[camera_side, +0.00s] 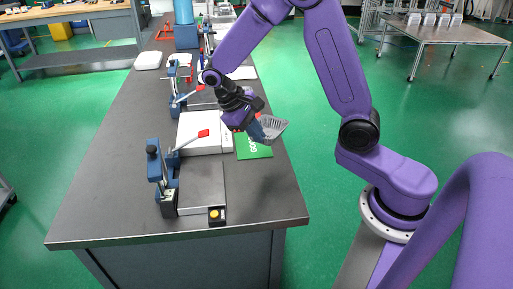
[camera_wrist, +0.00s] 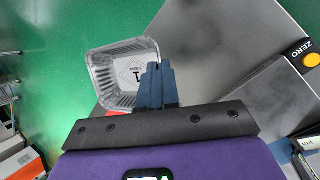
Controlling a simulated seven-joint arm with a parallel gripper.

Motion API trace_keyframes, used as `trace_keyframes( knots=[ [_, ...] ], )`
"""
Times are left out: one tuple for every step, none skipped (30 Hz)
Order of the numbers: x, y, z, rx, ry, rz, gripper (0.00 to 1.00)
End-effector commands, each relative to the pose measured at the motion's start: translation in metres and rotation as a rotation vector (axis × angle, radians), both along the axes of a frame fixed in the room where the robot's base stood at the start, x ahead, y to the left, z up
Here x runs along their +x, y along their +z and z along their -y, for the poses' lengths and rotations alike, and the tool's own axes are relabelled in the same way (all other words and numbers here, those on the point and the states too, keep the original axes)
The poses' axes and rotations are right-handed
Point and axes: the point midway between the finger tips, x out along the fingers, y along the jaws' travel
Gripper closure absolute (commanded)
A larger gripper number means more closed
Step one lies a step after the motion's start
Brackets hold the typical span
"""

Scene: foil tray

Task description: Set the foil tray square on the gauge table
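The foil tray (camera_side: 273,127) is a shallow silver tray with ribbed walls, held tilted in the air near the bench's right edge. In the wrist view the foil tray (camera_wrist: 105,80) shows its open inside, with a printed label on its floor. My gripper (camera_side: 258,124) is shut on the tray's near wall; the blue fingers (camera_wrist: 157,82) look close together there and hide part of the rim. The gauge table (camera_side: 203,183) looks to be the flat grey plate at the bench's front, bare on top. It shows partly at the right of the wrist view (camera_wrist: 268,95).
A yellow ZERO button (camera_side: 214,214) sits at the plate's front corner. A blue toggle clamp with a red-tipped handle (camera_side: 190,140) stands at its left. A white box (camera_side: 199,124) and a green item (camera_side: 254,148) lie behind.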

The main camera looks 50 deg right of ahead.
Motion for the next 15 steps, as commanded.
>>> trace_keyframes(
  knots=[
    [0.001,0.011,0.000,0.002,-0.001,0.006,1.00],
    [0.001,0.017,0.000,0.002,0.000,0.006,1.00],
    [0.001,0.024,0.000,0.002,0.000,0.005,1.00],
    [0.001,0.028,-0.001,0.001,0.000,0.005,1.00],
    [0.001,0.033,-0.001,0.002,0.000,0.005,1.00],
    [0.001,0.040,-0.001,0.002,0.001,0.005,1.00],
    [0.000,0.045,-0.001,0.002,0.001,0.005,1.00],
    [0.001,0.044,-0.005,0.000,0.033,0.003,1.00],
    [0.004,0.043,-0.012,-0.001,0.079,0.006,1.00],
    [0.005,0.042,-0.016,-0.003,0.113,0.009,1.00],
    [0.007,0.042,-0.021,-0.006,0.148,0.012,1.00],
    [0.009,0.042,-0.027,-0.006,0.194,0.016,1.00],
    [0.011,0.041,-0.032,-0.008,0.233,0.020,1.00],
    [0.013,0.041,-0.038,-0.009,0.272,0.023,1.00],
    [0.016,0.041,-0.046,-0.012,0.331,0.028,1.00]
  ],
)
